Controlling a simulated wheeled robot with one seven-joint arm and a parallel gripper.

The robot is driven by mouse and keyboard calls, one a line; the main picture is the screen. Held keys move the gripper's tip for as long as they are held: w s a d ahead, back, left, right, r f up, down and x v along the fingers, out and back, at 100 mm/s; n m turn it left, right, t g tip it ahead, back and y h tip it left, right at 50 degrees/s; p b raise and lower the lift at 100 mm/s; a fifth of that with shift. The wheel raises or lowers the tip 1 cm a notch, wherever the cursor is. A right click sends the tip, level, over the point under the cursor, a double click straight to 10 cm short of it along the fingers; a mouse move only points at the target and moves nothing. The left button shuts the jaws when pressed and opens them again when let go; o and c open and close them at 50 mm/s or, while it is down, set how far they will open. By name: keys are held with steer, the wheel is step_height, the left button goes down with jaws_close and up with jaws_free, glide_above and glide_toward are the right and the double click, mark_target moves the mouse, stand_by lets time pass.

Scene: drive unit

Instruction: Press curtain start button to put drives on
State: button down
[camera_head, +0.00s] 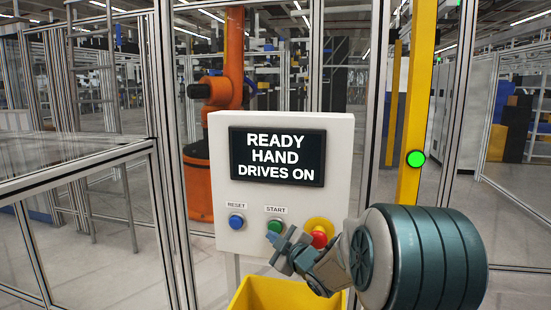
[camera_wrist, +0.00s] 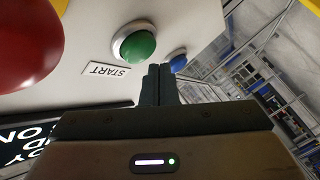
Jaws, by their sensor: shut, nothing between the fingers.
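The green START button (camera_head: 275,226) is on the front of a white control box (camera_head: 340,150), between a blue RESET button (camera_head: 236,222) and a red stop knob on yellow (camera_head: 319,238). My gripper (camera_head: 278,242) is shut and empty, just in front of and below the green button. In the wrist view, its fingertips (camera_wrist: 157,70) are beside the green button (camera_wrist: 138,45), towards the blue button (camera_wrist: 178,64). I cannot tell if they touch anything. The box's screen (camera_head: 277,157) reads "READY HAND DRIVES ON".
A yellow bin (camera_head: 265,296) sits below the box. The red knob looms close at upper left in the wrist view (camera_wrist: 25,45). A yellow post (camera_head: 417,110) with a lit green lamp (camera_head: 416,158) stands at right. An orange robot arm (camera_head: 222,92) is behind glass fencing.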

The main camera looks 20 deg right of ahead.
steer(key=shift+a, duration=0.1)
steer(key=s+a, duration=0.1)
steer(key=s, duration=0.1)
steer(key=s+a+b, duration=0.1)
steer(key=s+a, duration=0.1)
steer(key=shift+s+a, duration=0.2)
steer(key=shift+s, duration=0.2)
stand_by(1.3)
steer(key=s+a+f+m+g+h, duration=0.1)
steer(key=s+a+f+m+g, duration=0.1)
steer(key=s, duration=0.6)
steer(key=s+a+f+m+g+h, duration=0.1)
steer(key=s+a+f+m+g, duration=0.2)
steer(key=s+m+g, duration=0.3)
steer(key=s+a+f+m+g+h+p, duration=0.1)
steer(key=s+a+f+m+g, duration=0.2)
steer(key=s, duration=0.9)
steer(key=a+m+g, duration=0.1)
steer(key=g, duration=0.2)
steer(key=shift+s+a, duration=0.1)
